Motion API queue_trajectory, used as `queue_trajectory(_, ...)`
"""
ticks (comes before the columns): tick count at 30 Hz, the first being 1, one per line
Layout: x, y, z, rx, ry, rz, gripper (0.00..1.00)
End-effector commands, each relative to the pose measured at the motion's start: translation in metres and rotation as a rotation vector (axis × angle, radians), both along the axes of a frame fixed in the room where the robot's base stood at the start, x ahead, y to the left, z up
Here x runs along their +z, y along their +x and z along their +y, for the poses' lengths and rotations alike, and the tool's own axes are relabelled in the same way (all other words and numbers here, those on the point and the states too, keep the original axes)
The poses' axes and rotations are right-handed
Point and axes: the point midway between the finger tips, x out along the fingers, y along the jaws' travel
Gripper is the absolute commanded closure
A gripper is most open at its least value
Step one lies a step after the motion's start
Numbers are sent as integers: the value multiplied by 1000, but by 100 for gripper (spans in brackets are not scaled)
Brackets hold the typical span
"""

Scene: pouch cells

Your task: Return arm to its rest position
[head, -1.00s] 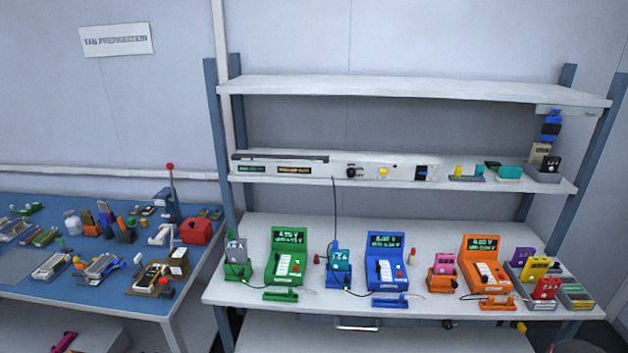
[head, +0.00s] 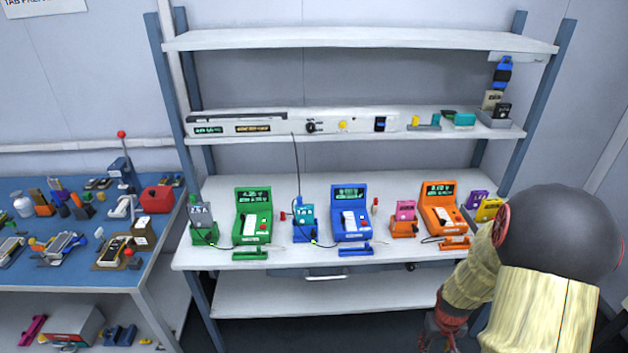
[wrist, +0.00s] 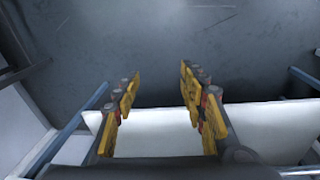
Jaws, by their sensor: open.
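My arm shows at the right of the head view, folded in front of the right end of the bench. My gripper (wrist: 158,90) is in the wrist view, with its two yellow-padded fingers apart and nothing between them. Beyond the fingers are a white shelf edge and grey floor. In the head view the lower end of my arm is partly cut off by the bottom edge, and the fingers cannot be made out clearly there.
The white bench (head: 225,187) holds green (head: 253,214), blue (head: 350,212) and orange (head: 439,207) testers with pouch-cell holders. My arm hides its right end. A blue table (head: 167,240) with tools stands at left. The bench's lower shelf (head: 320,293) looks empty where visible.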

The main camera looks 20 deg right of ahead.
Motion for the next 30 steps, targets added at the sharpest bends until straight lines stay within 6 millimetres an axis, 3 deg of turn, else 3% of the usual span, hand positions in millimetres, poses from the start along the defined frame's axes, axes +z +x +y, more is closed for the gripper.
queue_trajectory(1,30,2,15,-12,2,9,58)
queue_trajectory(6,113,-8,75,-51,32,37,58)
queue_trajectory(15,230,-31,180,37,58,-65,58)
queue_trajectory(24,327,-31,249,261,20,-376,58)
queue_trajectory(27,344,-33,263,316,19,-432,58)
queue_trajectory(30,345,-33,270,344,23,-439,58)
